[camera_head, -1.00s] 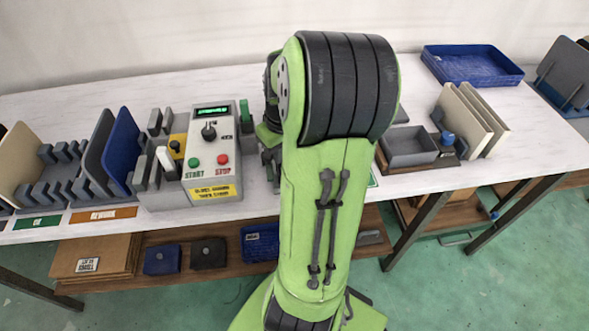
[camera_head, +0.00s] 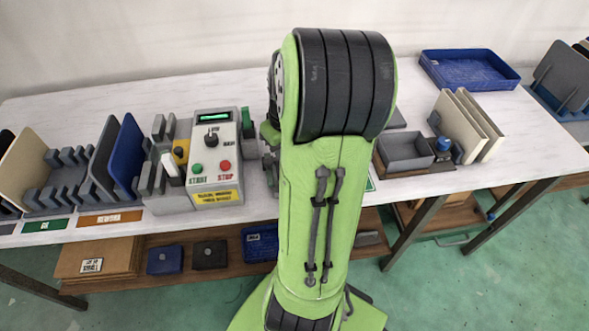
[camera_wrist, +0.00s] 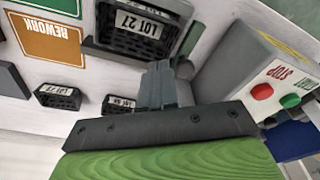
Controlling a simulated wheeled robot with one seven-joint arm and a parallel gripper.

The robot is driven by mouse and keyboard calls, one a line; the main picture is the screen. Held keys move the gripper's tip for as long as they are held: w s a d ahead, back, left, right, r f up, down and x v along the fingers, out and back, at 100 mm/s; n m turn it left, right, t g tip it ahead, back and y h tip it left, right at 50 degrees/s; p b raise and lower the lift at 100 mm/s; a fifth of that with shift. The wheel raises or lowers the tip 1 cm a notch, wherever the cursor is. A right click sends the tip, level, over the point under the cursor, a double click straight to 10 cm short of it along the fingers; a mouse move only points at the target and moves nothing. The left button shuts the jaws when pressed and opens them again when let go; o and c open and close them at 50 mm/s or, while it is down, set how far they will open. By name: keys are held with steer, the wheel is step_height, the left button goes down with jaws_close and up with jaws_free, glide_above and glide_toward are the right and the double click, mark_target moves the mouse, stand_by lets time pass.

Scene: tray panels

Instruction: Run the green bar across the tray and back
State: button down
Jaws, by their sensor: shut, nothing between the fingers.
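A dark green upright piece (camera_head: 247,122), possibly the green bar, stands at the right side of the control box in the head view. A dark green strip (camera_wrist: 188,40) shows beside the box in the wrist view; I cannot tell if it is the same thing. My gripper (camera_wrist: 158,72) is shut and empty, its grey fingers together above a dark tray part and left of the control box. My arm hides the gripper in the head view. A dark tray-like piece labelled LOT 27 (camera_wrist: 138,24) lies beyond the fingers. Which tray the task means is unclear.
The control box (camera_head: 213,152) with START and STOP buttons stands mid-table. Racks with panels (camera_head: 105,160) are on the left. A grey bin (camera_head: 406,151), cream panels (camera_head: 468,127) and a blue tray (camera_head: 468,69) are on the right. The back of the table is mostly clear.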

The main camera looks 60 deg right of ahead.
steer(key=shift+r+p, duration=1.7)
steer(key=shift+r, duration=0.5)
